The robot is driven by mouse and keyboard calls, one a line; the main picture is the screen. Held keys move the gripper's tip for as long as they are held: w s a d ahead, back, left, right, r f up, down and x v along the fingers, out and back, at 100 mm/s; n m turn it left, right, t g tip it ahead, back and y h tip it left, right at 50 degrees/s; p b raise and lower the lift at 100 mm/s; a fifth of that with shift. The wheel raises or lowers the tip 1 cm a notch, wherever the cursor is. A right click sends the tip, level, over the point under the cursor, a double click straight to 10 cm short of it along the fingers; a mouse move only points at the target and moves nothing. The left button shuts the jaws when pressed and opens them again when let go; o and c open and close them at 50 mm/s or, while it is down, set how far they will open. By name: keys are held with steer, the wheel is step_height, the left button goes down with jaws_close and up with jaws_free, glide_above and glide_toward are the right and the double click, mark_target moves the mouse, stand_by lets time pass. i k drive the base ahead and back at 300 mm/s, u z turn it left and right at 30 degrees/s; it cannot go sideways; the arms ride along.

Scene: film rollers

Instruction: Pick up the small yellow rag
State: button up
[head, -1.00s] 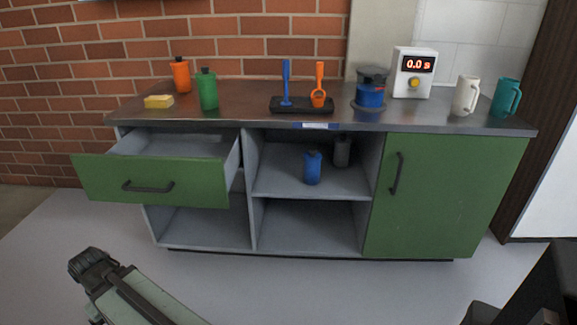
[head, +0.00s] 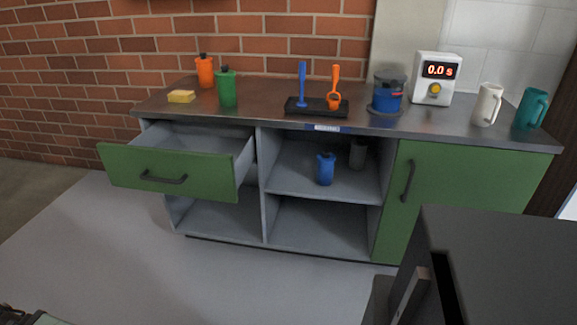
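The small yellow rag (head: 181,96) looks like a small folded block. It lies flat on the left end of the metal counter top (head: 265,95), in front of the orange bottle (head: 205,72) and left of the green bottle (head: 226,90). Nothing covers it. My gripper is not in view. Only a small piece of what seems to be my arm shows at the bottom left corner, well apart from the rag.
A green drawer (head: 165,174) stands open below the rag. A black stand with blue and orange tools (head: 292,108), a blue container (head: 388,96), a timer (head: 436,78) and two mugs stand farther right. A large dark form (head: 500,270) fills the lower right. Floor at left is clear.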

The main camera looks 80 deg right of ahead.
mark_target(176, 96)
steer(key=u, duration=0.7)
steer(key=i, duration=1.1)
steer(key=z, duration=4.2)
steer(key=i, duration=1)
steer(key=u, duration=0.05)
